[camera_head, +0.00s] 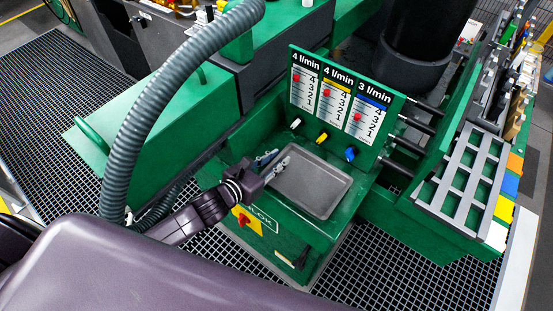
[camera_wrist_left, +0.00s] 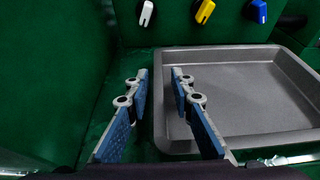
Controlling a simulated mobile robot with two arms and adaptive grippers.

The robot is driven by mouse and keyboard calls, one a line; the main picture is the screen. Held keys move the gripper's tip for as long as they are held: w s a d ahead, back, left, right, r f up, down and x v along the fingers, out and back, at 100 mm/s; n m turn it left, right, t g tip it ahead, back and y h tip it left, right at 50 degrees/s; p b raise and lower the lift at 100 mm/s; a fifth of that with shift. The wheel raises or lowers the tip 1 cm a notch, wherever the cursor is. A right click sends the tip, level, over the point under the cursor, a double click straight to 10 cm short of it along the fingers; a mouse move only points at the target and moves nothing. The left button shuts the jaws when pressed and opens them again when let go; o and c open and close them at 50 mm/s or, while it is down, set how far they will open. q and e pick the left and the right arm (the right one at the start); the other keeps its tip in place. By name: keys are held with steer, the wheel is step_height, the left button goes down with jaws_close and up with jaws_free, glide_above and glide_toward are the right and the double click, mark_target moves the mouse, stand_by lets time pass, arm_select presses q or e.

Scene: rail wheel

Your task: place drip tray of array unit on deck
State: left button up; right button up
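The drip tray (camera_head: 312,184) is a grey, shallow, rectangular tray with rounded corners. It lies in the green array unit (camera_head: 303,245), below a panel with three flow scales. The wrist view shows its left part (camera_wrist_left: 240,100), with the right end cut off. My left gripper (camera_head: 273,161) is at the tray's left edge. In the wrist view its two blue-padded fingers (camera_wrist_left: 160,76) are apart, one on each side of the tray's left rim, with nothing clamped between them. Whether a finger touches the tray I cannot tell. My right gripper is not in view.
White, yellow and blue knobs (camera_head: 322,137) stick out just behind the tray. The upright scale panel (camera_head: 340,100) rises behind them. A green box with a flat top (camera_head: 165,120) stands at the left. Dark floor grating (camera_head: 60,85) surrounds the units. A grey slotted rack (camera_head: 468,175) is at the right.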

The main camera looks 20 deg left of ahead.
arm_select(q)
steer(key=shift+r, duration=0.15)
steer(key=b+v, duration=0.2)
steer(key=v, duration=1)
stand_by(0.3)
